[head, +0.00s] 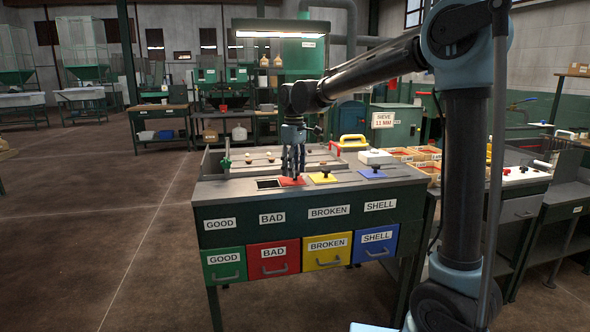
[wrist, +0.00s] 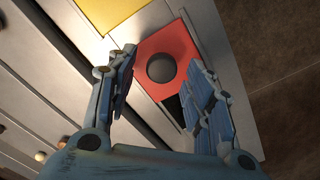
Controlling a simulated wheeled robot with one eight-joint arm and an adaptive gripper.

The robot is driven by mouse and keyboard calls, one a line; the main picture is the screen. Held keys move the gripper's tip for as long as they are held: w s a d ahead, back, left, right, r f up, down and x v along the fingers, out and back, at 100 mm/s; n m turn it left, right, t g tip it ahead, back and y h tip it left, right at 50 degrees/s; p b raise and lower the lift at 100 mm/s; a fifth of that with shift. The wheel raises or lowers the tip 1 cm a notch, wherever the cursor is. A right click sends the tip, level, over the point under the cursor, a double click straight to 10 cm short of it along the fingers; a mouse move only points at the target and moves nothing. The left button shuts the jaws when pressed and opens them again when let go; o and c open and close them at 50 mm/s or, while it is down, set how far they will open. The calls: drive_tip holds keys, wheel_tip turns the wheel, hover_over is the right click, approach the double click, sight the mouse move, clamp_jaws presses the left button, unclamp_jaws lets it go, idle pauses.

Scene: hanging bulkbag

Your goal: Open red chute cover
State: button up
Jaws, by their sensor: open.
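The red chute cover (head: 291,181) lies on the grey table top above the BAD label. In the wrist view the red cover (wrist: 176,45) shows as a square plate with a dark round knob (wrist: 161,68) on it. My gripper (head: 293,174) is over the red cover, pointing down. In the wrist view my gripper (wrist: 160,62) is open, with one finger on each side of the knob. Whether the fingers touch the knob cannot be told. A dark open hole (head: 268,184) is beside the red cover on the left.
A yellow cover (head: 322,178) and a blue cover (head: 371,174) lie to the right. A green upright object (head: 226,163) stands at the table's left. Behind is a tray with a red handle (head: 335,150). GOOD, BAD, BROKEN and SHELL drawers are shut below.

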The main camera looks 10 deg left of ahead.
drive_tip(key=shift+r, duration=0.1)
wheel_tip(320, 180, up, 12)
idle(0.5)
drive_tip(key=shift+w+d, duration=0.1)
drive_tip(key=s+d+f+m, duration=0.2)
drive_tip(key=d+f, duration=0.1)
drive_tip(key=d, duration=0.6)
drive_tip(key=s+d+f+m+t, duration=0.1)
drive_tip(key=s+d+f+m, duration=0.1)
drive_tip(key=d, duration=0.7)
drive_tip(key=s+d+f+m, duration=0.2)
drive_tip(key=d+f, duration=0.1)
drive_tip(key=d, duration=0.6)
drive_tip(key=s+d+f+m, duration=0.4)
drive_tip(key=s+d+f, duration=0.4)
drive_tip(key=s+f, duration=0.1)
drive_tip(key=s+d+f+m+t, duration=0.1)
drive_tip(key=s+d+f+m, duration=0.3)
drive_tip(key=s+d+f, duration=0.4)
wheel_tip(320, 180, down, 5)
drive_tip(key=shift+s+d+r, duration=0.2)
drive_tip(key=shift+s+d, duration=0.1)
drive_tip(key=shift+s, duration=0.05)
